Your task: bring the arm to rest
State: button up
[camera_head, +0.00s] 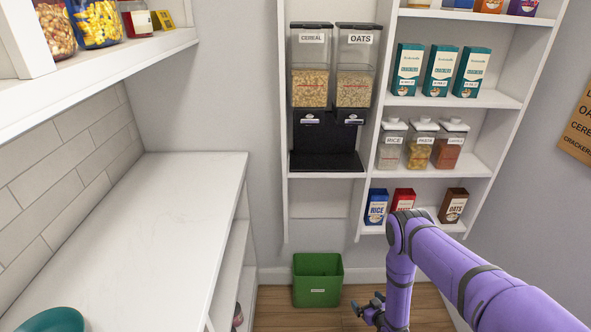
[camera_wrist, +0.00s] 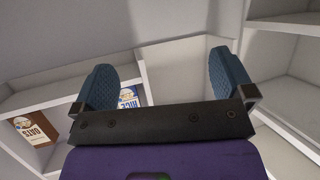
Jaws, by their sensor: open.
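My purple arm reaches in from the right in the head view and bends down at its elbow. My gripper (camera_head: 371,306) hangs low at the bottom of that view, just right of the green bin and apart from it. In the wrist view my gripper (camera_wrist: 164,85) shows two blue ridged fingers wide apart. It is open, and nothing is between the fingers. A white surface and shelf parts lie beyond them.
A white shelf unit (camera_head: 440,175) holds boxes and jars, with a blue rice box (camera_head: 376,207) and an oats box (camera_head: 453,206) low down. A green bin (camera_head: 318,285) stands on the floor. A dispenser (camera_head: 327,160) is above it. A white counter (camera_head: 140,235) is at left, mostly clear.

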jog(key=w+d+r+g+h, duration=0.1)
jog(key=w+r, duration=0.7)
jog(key=r, duration=0.4)
jog(key=w+r+h, duration=0.1)
jog(key=w+r, duration=0.8)
jog(key=r, duration=0.3)
notch_tip(320, 180, up, 29)
jog(key=d+m+g+h, duration=0.2)
jog(key=s+r+m+g, duration=0.1)
jog(key=s+r+g, duration=0.1)
jog(key=s+r, duration=2.05)
jog(key=s+r+g, duration=0.1)
jog(key=s+r, duration=0.2)
jog(key=s, duration=1)
jog(key=s+r+m+g, duration=0.1)
jog(key=s+r, duration=0.2)
jog(key=s, duration=1.1)
jog(key=shift+r+g, duration=0.15)
jog(key=shift+g, duration=0.25)
